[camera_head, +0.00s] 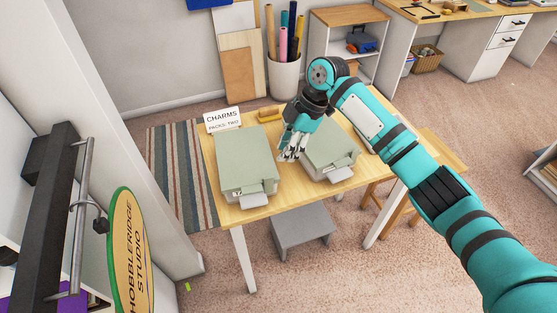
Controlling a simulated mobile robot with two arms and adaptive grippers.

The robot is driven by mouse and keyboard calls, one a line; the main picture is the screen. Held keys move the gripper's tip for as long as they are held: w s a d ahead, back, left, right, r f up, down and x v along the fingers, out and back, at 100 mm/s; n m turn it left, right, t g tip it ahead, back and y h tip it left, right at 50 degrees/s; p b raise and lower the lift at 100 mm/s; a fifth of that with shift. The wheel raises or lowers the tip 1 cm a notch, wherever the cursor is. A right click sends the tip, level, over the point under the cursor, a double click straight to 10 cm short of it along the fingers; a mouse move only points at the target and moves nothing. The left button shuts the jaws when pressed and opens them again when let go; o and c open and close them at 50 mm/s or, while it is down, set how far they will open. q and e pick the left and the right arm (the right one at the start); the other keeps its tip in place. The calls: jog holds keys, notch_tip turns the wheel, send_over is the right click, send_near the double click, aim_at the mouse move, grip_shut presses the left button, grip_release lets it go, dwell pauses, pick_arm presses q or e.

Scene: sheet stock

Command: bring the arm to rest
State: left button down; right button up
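My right arm is teal with black bands and reaches in from the lower right. My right gripper (290,152) points down above the wooden table, over the gap between two pale green boxes. The left box (246,160) and the right box (330,150) both look closed, each with a light tab at its front. The gripper's fingers are small here, and I cannot tell whether they are open or shut. No held thing shows. My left gripper is not in view.
A sign (223,119) reading "CHARMS PACKS, TWO" stands at the table's (268,206) back left. A grey stool (301,230) is below the front edge. A bin (284,75) of rolls and a shelf (347,17) stand behind.

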jog(key=shift+v, duration=0.8)
